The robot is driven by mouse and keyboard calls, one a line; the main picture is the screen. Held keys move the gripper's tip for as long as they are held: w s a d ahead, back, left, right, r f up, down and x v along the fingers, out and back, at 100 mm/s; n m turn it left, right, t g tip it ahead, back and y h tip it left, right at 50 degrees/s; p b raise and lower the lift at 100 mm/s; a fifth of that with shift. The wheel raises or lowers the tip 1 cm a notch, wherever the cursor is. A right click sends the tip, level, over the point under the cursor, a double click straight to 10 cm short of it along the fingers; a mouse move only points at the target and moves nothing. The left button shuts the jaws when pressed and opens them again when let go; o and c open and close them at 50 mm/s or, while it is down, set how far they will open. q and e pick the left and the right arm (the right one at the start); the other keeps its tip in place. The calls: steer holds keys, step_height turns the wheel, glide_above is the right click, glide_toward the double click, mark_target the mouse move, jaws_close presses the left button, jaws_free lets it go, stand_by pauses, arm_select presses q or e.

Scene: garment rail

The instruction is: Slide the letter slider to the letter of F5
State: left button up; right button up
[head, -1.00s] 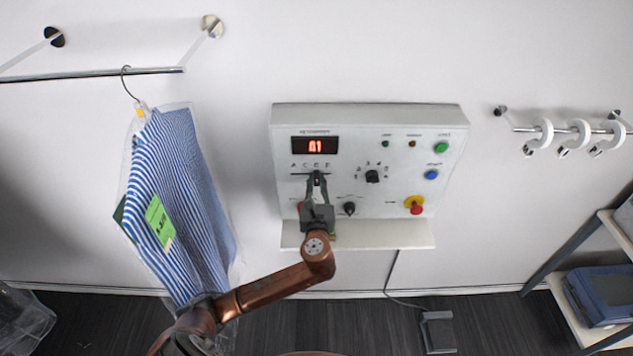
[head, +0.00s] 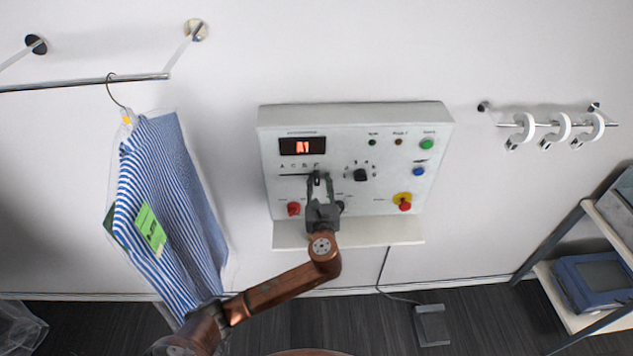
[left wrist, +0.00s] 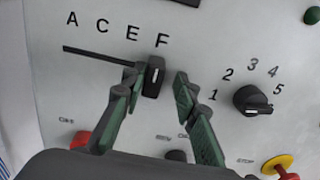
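The letter slider's dark knob (left wrist: 154,76) stands at the right end of its slot, under the letter F (left wrist: 161,40); the letters A, C and E lie left of it. In the head view the knob (head: 317,178) is partly covered by my gripper. My left gripper (left wrist: 159,79) is open, with one green-padded finger on each side of the knob. The left finger is close to the knob and there is a gap on the right; contact is unclear. The red display (head: 302,146) seems to read A1. My right gripper is not in view.
A number dial (left wrist: 252,99) marked 1 to 5 sits just right of the fingers. A red knob (head: 293,209) and a red-and-yellow stop button (head: 403,202) are lower on the panel (head: 430,150). A striped shirt (head: 165,190) hangs at left.

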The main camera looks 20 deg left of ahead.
arm_select(q)
steer(key=shift+o, duration=0.3)
steer(key=shift+s+a, duration=0.1)
steer(key=shift+a, duration=0.05)
steer(key=v, duration=1.2)
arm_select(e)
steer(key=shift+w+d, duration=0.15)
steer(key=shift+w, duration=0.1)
arm_select(q)
steer(key=shift+a, duration=0.1)
